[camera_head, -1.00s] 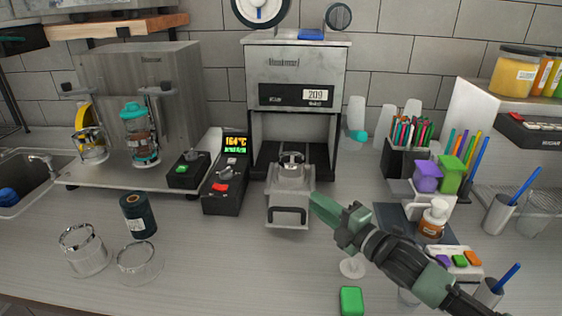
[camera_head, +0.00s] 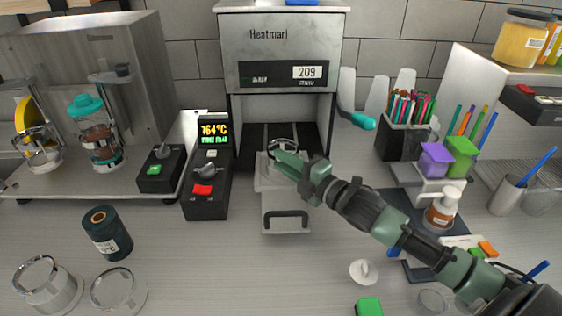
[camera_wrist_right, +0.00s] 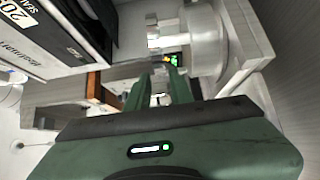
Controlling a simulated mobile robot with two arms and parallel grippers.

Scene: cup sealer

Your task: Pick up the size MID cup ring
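A metallic ring (camera_head: 284,146) sits on the grey sliding tray (camera_head: 287,210) in front of the sealing machine; its size marking is not readable. My right gripper (camera_head: 283,163) reaches in from the right, with its green fingers over the tray close to the ring's near side. In the right wrist view its two fingers (camera_wrist_right: 158,84) stand apart, and a pale rounded part (camera_wrist_right: 207,40) lies just beyond them. I cannot tell whether the fingers touch the ring. My left gripper is not in view.
The sealing machine (camera_head: 285,48) stands behind the tray, with a control box (camera_head: 206,180) to its left.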

